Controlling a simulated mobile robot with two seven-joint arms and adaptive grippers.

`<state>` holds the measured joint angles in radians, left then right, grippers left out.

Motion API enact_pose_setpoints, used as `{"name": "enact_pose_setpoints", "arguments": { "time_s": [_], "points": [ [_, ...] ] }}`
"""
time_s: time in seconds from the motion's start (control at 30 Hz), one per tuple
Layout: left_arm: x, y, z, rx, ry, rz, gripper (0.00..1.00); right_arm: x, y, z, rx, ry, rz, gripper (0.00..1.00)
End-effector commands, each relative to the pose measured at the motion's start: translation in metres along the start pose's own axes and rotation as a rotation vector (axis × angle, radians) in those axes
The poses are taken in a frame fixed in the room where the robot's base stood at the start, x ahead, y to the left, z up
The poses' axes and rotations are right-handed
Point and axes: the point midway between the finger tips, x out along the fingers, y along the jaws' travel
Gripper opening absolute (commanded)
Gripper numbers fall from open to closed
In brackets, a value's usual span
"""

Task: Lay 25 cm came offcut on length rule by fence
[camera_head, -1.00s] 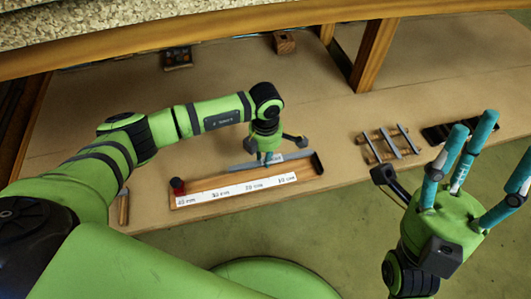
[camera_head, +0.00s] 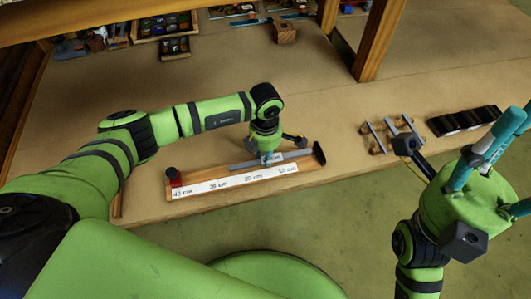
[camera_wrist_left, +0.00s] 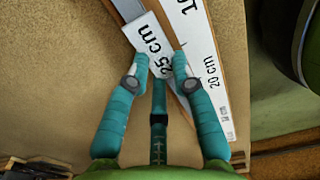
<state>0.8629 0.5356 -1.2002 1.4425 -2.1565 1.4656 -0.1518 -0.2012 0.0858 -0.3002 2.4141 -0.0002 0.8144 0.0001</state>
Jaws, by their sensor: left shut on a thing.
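The length rule (camera_head: 215,186) is a wooden board with a white centimetre strip, lying along the bench's front edge. A black fence (camera_head: 319,153) stands at its right end and a red and black stop (camera_head: 173,178) at its left. My left gripper (camera_head: 267,158) is over the rule, shut on the grey came offcut (camera_head: 242,166). The left wrist view shows the offcut's white 25 cm label (camera_wrist_left: 150,45) between the fingertips (camera_wrist_left: 160,65). The offcut lies roughly along the rule, its right end near the fence. I cannot tell whether it touches the board. My right gripper (camera_head: 492,165) has its fingers spread, empty.
A small rack with grey bars (camera_head: 392,133) and a black slotted tray (camera_head: 463,121) are on the bench to the right. A wooden block (camera_head: 284,32) and trays of coloured pieces (camera_head: 165,25) stand at the back. The bench behind the rule is clear.

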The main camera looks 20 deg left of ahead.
Motion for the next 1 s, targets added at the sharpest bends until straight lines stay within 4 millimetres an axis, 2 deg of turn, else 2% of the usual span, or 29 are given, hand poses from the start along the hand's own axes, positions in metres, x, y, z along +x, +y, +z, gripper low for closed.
{"name": "enact_pose_setpoints", "arguments": {
  "time_s": [0.53,0.57,0.6,1.0],
  "points": [
    [0.0062,0.0001,0.0004,0.0,-0.001,0.0,0.0,-0.0049,-0.0002,0.0006,0.001,0.0,0.0,0.54],
    [0.0054,0.0001,0.0004,0.0,-0.001,0.0,0.36,-0.0042,-0.0002,0.0005,0.001,0.0,0.0,0.54],
    [0.0053,0.0001,0.0004,0.0,-0.001,0.0,0.52,-0.0041,-0.0002,0.0004,0.0,0.0,0.0,0.54],
    [0.002,0.0003,0.0002,0.0,-0.001,0.0,0.52,-0.0041,0.0004,0.0002,-0.001,0.002,0.001,0.54]
  ]
}}
